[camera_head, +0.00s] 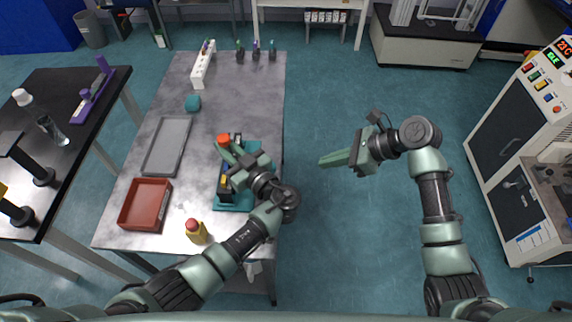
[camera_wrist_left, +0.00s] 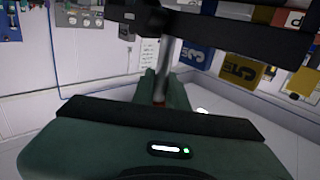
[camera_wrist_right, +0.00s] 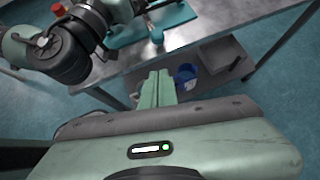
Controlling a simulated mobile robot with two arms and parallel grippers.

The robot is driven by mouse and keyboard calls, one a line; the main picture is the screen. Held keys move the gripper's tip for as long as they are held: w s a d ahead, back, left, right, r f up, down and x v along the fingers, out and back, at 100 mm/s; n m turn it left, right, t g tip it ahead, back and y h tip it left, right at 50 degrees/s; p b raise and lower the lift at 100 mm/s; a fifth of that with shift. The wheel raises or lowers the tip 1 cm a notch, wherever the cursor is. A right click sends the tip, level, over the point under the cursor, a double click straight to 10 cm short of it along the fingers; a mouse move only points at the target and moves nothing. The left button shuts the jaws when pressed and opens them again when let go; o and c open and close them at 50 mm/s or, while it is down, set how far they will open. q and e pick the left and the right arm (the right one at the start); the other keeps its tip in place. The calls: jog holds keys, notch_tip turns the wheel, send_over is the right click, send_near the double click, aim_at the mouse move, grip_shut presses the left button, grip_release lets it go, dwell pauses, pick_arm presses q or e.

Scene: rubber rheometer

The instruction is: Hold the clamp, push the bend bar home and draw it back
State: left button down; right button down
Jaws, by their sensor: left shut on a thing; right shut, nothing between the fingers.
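The bend fixture stands on a teal base (camera_head: 235,207) at the table's right edge, with black and yellow parts partly hidden by my left arm. The clamp has an orange-red knob (camera_head: 223,141). My left gripper (camera_head: 226,150) is shut at the clamp, its fingertips beside this knob. In the left wrist view a silver rod (camera_wrist_left: 163,75) runs down between the fingers. The teal base also shows in the right wrist view (camera_wrist_right: 165,25). My right gripper (camera_head: 325,161) is shut and empty, over the floor right of the table. I cannot clearly make out the bend bar.
A grey tray (camera_head: 166,146), a red-brown tray (camera_head: 145,204), a teal block (camera_head: 193,103) and a yellow bottle with a red top (camera_head: 197,232) are on the table. A white rack (camera_head: 203,65) stands at the back. The floor between table and right-hand machine (camera_head: 525,150) is clear.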

jog(key=a+r+x, duration=0.2)
jog(key=x, duration=1.1)
jog(key=shift+w, duration=0.3)
jog(key=a, duration=0.4)
jog(key=shift+a+r, duration=0.1)
jog(key=shift+a, duration=0.25)
jog(key=shift+d, duration=0.1)
